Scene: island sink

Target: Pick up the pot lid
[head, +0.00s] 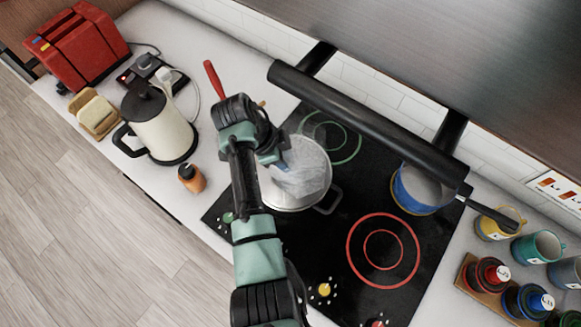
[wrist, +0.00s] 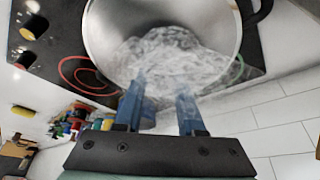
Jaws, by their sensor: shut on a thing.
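A silver pot (head: 268,197) with a dark side handle stands on the black cooktop, and in the wrist view its grey metal wall (wrist: 104,35) fills the top middle. A clear, whitish, glassy piece (head: 300,179), which looks like the pot lid, shows over the pot. It also shows in the wrist view (wrist: 165,58), just beyond the fingers. My gripper (head: 283,160) is over the pot, its blue fingers (wrist: 160,100) apart and shut on this piece. The exact grip point and the lid's outline are blurred, and I cannot tell if the lid touches the pot.
A blue pan (head: 402,199) sits on the cooktop (head: 345,255) at the right. A dark horizontal bar (head: 365,125) runs above the cooktop's back. A white kettle (head: 165,135), an orange-brown bottle (head: 192,178) and a red toaster (head: 85,50) stand left. Mugs (head: 537,246) stand right.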

